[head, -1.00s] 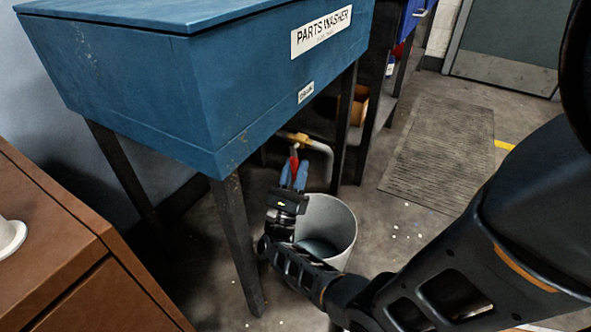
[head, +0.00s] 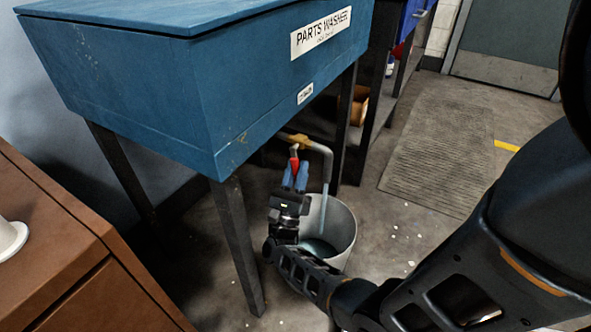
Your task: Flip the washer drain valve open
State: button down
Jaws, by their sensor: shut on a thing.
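The blue parts washer (head: 150,90) stands on dark legs. Its brass drain valve (head: 297,140) sits under the body, with a grey outlet pipe (head: 325,158) bending down on the right. The valve's red lever (head: 294,161) hangs below the brass body. My gripper (head: 295,172) is shut on the red lever with its blue fingers, which hide the lever's lower end. A pale stream of liquid (head: 324,202) runs from the pipe into the grey bucket (head: 343,235) below. Liquid shows in the bucket.
A brown cabinet (head: 60,230) fills the lower left. The washer's front leg (head: 238,245) stands just left of my gripper and the bucket. A floor mat (head: 435,150) lies at the right, with pale bits scattered on the floor near it. My arm covers the lower right.

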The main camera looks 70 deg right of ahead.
jog(key=n+t+p, duration=0.1)
jog(key=n+t, duration=0.1)
jog(key=s+r+n+t+y, duration=0.1)
jog(key=n+t, duration=0.1)
jog(key=n, duration=0.1)
jog(key=s+n+t+y+p, duration=0.1)
jog(key=n+t, duration=0.1)
jog(key=n, duration=0.1)
jog(key=shift+a+r+t+p, duration=0.15)
jog(key=shift+a+t+p, duration=0.15)
jog(key=n+t+y+p, duration=0.1)
jog(key=n, duration=0.1)
jog(key=s+n+t+y+p, duration=0.1)
jog(key=n, duration=0.1)
jog(key=r+n+t+y+p, duration=0.1)
jog(key=n+p, duration=0.1)
jog(key=shift+s+a+t+y, duration=0.15)
jog(key=shift+s+t+y, duration=0.15)
jog(key=shift+y, duration=0.1)
jog(key=c, duration=1)
grip_release()
jog(key=v, duration=0.7)
jog(key=shift+s+a, duration=0.15)
jog(key=shift+a, duration=0.2)
jog(key=shift+f, duration=0.1)
jog(key=shift+c, duration=0.2)
